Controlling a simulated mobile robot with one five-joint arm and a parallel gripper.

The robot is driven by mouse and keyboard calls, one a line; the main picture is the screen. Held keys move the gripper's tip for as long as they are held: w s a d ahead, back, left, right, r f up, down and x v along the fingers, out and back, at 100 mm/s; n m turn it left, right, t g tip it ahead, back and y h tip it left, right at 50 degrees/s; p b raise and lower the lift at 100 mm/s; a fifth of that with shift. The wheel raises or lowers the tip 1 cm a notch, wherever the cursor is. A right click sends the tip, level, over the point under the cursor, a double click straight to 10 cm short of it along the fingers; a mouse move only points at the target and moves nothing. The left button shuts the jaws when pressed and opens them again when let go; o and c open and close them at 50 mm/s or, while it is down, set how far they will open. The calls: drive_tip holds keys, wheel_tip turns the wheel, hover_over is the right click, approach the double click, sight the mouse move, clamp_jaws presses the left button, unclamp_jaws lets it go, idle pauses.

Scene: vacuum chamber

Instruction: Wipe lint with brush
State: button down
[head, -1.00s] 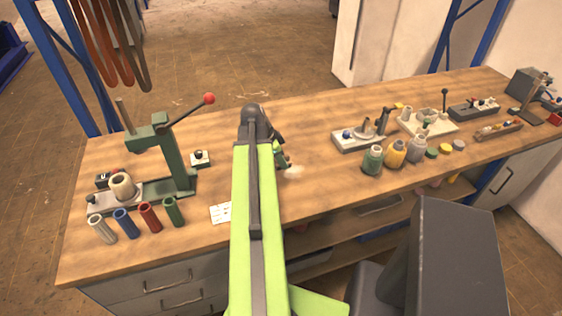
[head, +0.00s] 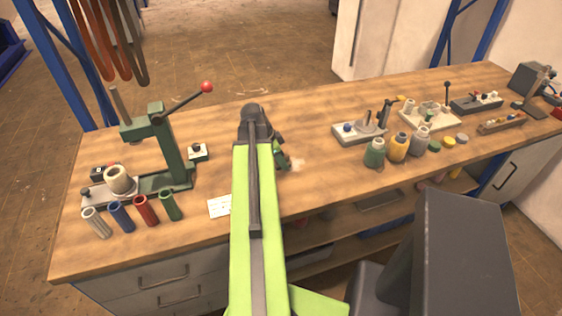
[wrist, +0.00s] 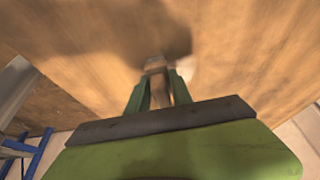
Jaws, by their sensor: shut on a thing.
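My gripper (head: 284,160) is low over the middle of the wooden bench, partly hidden by my arm in the head view. In the wrist view its green fingers (wrist: 157,92) are shut on a small brown-grey thing, likely the brush (wrist: 155,66), which points away toward the bench top. Its bristles are too blurred to make out, and I cannot tell whether they touch the wood. A small pale patch, likely lint (head: 298,164), lies on the wood just right of the gripper in the head view.
On the bench (head: 320,190), a green lever press (head: 165,150) and several coloured tubes (head: 146,210) stand left. A white card (head: 219,206) lies near the front edge. Bottles (head: 398,147) and fixtures (head: 360,130) stand right. Bare wood lies between.

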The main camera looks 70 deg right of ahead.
drive_tip(key=shift+f+b, duration=0.95)
drive_tip(key=shift+f, duration=0.05)
drive_tip(key=shift+r, duration=0.1)
